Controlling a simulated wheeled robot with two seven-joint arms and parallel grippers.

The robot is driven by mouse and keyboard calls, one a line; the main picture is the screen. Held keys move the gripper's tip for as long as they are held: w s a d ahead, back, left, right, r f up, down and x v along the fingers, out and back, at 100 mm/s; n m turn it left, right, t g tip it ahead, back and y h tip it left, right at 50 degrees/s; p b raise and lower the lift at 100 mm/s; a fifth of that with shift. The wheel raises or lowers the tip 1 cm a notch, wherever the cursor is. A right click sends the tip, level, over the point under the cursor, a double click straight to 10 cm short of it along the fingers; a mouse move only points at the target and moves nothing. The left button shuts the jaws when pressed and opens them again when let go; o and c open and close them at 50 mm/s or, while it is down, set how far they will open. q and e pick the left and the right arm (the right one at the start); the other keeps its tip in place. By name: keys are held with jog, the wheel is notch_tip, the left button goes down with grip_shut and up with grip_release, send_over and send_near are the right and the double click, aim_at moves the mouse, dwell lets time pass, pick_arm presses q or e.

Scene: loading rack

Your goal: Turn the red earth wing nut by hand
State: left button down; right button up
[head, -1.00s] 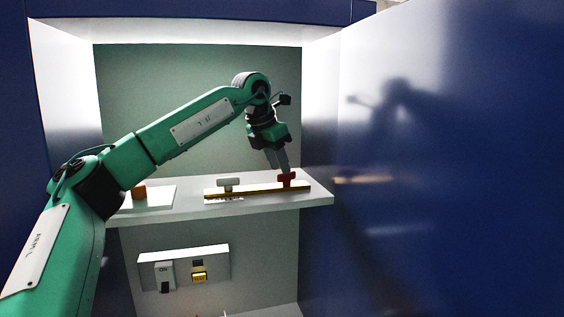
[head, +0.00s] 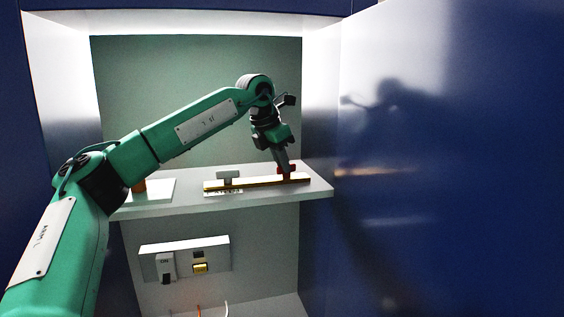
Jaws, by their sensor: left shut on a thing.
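The red earth wing nut (head: 291,169) sits at the right end of a yellow-edged bar on the white shelf, partly hidden by my gripper. My left gripper (head: 284,168) reaches down from above and is shut on the red wing nut, its fingers tilted. A grey wing nut (head: 225,174) stands on the left part of the same bar (head: 258,183). My right gripper is not in view.
The white shelf (head: 290,197) has a plate with an orange-brown piece (head: 139,186) at its left, partly behind my arm. Below hangs a white panel (head: 215,246) with a switch and a yellow part.

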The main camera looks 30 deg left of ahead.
pick_arm(q)
jog(key=shift+a+m, duration=0.1)
jog(key=shift+m, duration=0.7)
jog(key=shift+w+m+g+h+p, duration=0.1)
jog(key=shift+m+g+h+p, duration=0.4)
jog(key=shift+m, duration=0.6)
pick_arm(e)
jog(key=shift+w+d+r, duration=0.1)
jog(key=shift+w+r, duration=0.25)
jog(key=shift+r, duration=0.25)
pick_arm(q)
jog(key=c, duration=1.5)
grip_release()
jog(key=shift+w+f, duration=0.1)
jog(key=shift+w, duration=0.05)
